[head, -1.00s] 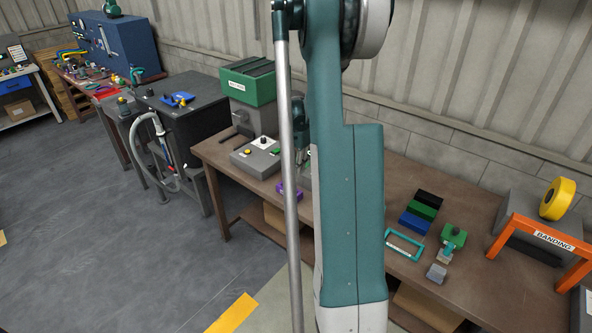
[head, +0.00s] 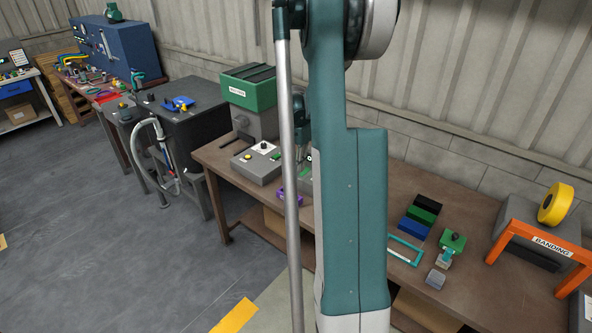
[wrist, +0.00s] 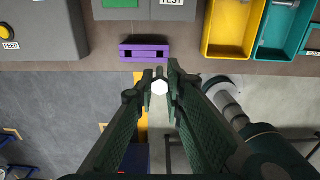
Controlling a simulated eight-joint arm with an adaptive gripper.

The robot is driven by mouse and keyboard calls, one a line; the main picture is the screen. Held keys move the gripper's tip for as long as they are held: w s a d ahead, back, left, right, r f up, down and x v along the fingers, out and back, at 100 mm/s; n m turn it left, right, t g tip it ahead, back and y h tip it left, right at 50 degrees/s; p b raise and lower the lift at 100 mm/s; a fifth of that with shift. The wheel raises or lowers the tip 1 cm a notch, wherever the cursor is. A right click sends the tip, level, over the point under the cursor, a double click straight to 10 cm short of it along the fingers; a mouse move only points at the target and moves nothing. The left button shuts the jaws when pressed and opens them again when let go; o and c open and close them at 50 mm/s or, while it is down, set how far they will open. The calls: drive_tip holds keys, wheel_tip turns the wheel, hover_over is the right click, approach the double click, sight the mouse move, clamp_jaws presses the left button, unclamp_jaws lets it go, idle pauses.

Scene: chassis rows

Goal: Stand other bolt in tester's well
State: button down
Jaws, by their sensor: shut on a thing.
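My gripper (wrist: 160,80) is shut on a bolt (wrist: 160,88), whose pale hexagonal head shows between the fingertips in the wrist view. The bolt appears below the tester in that picture, past the bench's front edge. In the head view my arm covers most of the tester.
A purple slotted block (wrist: 145,53) sits at the bench edge between gripper and tester. A grey FEED box (wrist: 40,30) stands left; yellow (wrist: 207,40) and teal (wrist: 262,45) trays stand right. The orange BANDING frame (head: 552,245) is at the bench's far right.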

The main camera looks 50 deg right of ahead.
drive_tip(key=shift+r+p, duration=0.75)
drive_tip(key=shift+r, duration=1.8)
drive_tip(key=w+d+p, duration=0.1)
drive_tip(key=w+d, duration=0.3)
drive_tip(key=d, duration=0.2)
drive_tip(key=w+d+f, duration=0.1)
drive_tip(key=w+d, duration=0.3)
drive_tip(key=d, duration=0.3)
drive_tip(key=shift+d+p, duration=0.25)
drive_tip(key=shift+p, duration=0.1)
drive_tip(key=shift+f, duration=0.25)
wheel_tip(320, 180, down, 10)
drive_tip(key=b, duration=0.4)
drive_tip(key=shift+b, duration=0.35)
drive_tip(key=shift+f+b, duration=1.35)
drive_tip(key=shift+f, duration=0.3)
idle(0.7)
